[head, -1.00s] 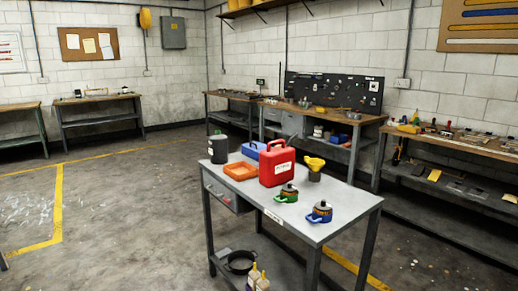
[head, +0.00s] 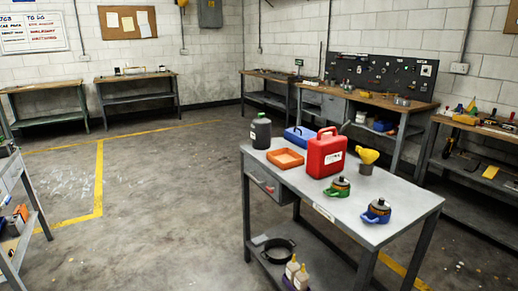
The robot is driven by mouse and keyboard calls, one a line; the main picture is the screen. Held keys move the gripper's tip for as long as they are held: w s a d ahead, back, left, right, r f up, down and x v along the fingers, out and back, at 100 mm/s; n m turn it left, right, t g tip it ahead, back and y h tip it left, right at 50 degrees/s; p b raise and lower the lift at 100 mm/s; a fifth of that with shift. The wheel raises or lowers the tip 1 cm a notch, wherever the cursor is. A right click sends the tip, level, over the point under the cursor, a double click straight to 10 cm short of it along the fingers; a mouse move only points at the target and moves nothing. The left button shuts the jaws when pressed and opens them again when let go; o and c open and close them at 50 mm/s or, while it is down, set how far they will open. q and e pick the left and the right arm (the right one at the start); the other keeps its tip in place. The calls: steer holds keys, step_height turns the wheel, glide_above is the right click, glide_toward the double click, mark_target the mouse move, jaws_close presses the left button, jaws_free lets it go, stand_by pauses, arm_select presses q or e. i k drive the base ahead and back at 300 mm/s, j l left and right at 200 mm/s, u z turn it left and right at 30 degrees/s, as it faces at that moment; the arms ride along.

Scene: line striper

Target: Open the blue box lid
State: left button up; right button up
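A blue box (head: 300,136) with a handle on top stands near the back edge of the grey work table (head: 405,205). It is partly hidden behind the red canister and the orange tray, and its lid looks shut. The table stands a little way off, right of the middle of the head view. Neither of my grippers shows in the head view.
Around the box are a red canister (head: 326,153), an orange tray (head: 285,158), a dark bottle (head: 260,131), a yellow funnel (head: 368,156) and two small pots (head: 339,187). A shelf unit (head: 22,222) stands at the left edge. The floor (head: 165,225) between is clear.

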mark_target(304, 130)
steer(key=i+j+u, duration=0.25)
steer(key=i, duration=0.3)
steer(key=i+j+u, duration=0.3)
steer(key=i, duration=0.3)
steer(key=i+u, duration=0.25)
steer(key=i, duration=0.35)
